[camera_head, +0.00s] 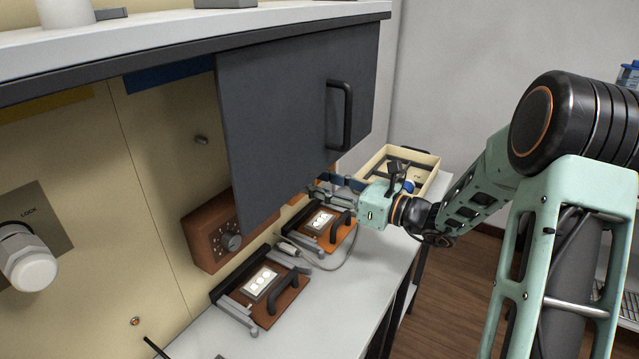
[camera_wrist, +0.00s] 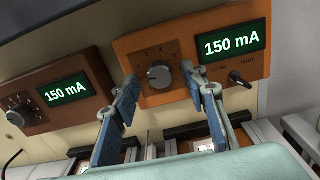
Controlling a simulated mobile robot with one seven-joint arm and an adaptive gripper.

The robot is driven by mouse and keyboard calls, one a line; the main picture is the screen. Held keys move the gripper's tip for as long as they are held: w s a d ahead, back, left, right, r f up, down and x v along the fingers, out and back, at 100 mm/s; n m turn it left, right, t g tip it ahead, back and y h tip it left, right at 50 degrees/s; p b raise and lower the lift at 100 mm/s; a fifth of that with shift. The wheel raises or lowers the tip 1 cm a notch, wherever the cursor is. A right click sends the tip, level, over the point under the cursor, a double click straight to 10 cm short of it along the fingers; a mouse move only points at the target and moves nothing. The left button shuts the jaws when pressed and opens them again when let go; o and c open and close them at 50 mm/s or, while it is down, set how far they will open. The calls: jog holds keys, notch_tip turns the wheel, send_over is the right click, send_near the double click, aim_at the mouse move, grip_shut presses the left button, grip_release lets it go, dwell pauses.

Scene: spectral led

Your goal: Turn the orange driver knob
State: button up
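The orange driver (camera_wrist: 204,75) is a box on the back panel in the wrist view, with a round grey knob (camera_wrist: 158,76) on its left part. Its green display (camera_wrist: 232,43) reads 150 mA. My gripper (camera_wrist: 162,79) is open, one blue-padded finger on each side of the knob in the picture. In the head view my gripper (camera_head: 322,186) reaches in below the dark door, which hides most of the orange driver.
A brown driver (camera_wrist: 60,95), also reading 150 mA, stands to the left. A switch (camera_wrist: 238,78) sits right of the orange knob. The dark hanging door (camera_head: 290,120) is above my gripper. Two clamp fixtures (camera_head: 285,300) (camera_head: 330,240) and a cable lie on the bench. A tray (camera_head: 425,160) stands behind.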

grip_shut()
jog(key=shift+r+m+p, duration=0.15)
jog(key=shift+m+p, duration=0.15)
jog(key=shift+p, duration=0.25)
jog(key=shift+m+p, duration=3.4)
jog(key=shift+p, duration=1.4)
jog(key=shift+o, duration=0.3)
grip_release()
